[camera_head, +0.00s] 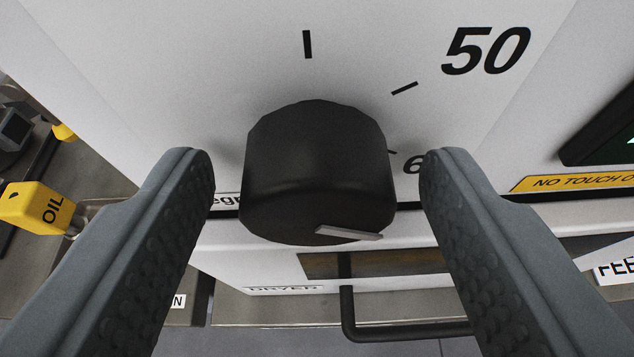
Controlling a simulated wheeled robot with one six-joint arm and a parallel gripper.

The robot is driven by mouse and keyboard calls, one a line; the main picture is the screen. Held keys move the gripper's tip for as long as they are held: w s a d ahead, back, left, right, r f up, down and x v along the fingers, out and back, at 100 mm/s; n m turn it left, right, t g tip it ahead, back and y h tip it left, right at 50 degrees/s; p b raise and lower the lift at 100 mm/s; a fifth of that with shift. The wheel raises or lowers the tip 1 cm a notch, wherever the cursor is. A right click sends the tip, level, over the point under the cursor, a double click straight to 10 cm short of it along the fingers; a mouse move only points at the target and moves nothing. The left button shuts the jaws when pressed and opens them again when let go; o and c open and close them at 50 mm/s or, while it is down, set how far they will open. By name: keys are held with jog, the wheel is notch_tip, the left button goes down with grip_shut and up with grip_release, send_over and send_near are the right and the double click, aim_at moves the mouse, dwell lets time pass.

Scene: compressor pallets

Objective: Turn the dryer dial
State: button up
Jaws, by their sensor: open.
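The dryer dial (318,165) is a large black knob on a white panel (190,60), in the middle of the view. A light grey pointer mark sits on its front face, low and a little to the right. Black tick marks and the number 50 are printed around it; another number is partly hidden. My gripper (318,180) is open, with one grey padded finger on each side of the dial. Gaps show between both fingers and the dial, so neither appears to touch it.
A yellow part marked OIL (36,206) is at the left. A dark display (605,125) and a yellow warning label (575,182) are at the right. Below the dial are a DRYER label (284,289) and a black bent bar (348,310).

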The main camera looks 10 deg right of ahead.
jog(key=c, duration=1)
jog(key=shift+n, duration=0.3)
jog(key=shift+a+n+g+h, duration=0.2)
jog(key=shift+n+g+h, duration=0.1)
jog(key=shift+n+h, duration=0.8)
jog(key=n+h, duration=0.1)
jog(key=n, duration=0.1)
jog(key=n+h, duration=0.1)
jog(key=n, duration=0.1)
jog(key=shift+a+f, duration=0.1)
jog(key=shift+f, duration=0.1)
jog(key=n+h, duration=0.2)
jog(key=shift+w+f+n, duration=0.1)
jog(key=shift+n, duration=0.3)
jog(key=n+t+h, duration=0.1)
jog(key=n, duration=0.2)
jog(key=shift+f, duration=0.1)
jog(key=n+t, duration=0.1)
jog(key=n, duration=0.2)
jog(key=n+t+h, duration=0.1)
jog(key=n, duration=0.3)
jog(key=shift+f+t, duration=0.2)
jog(key=shift+t, duration=0.2)
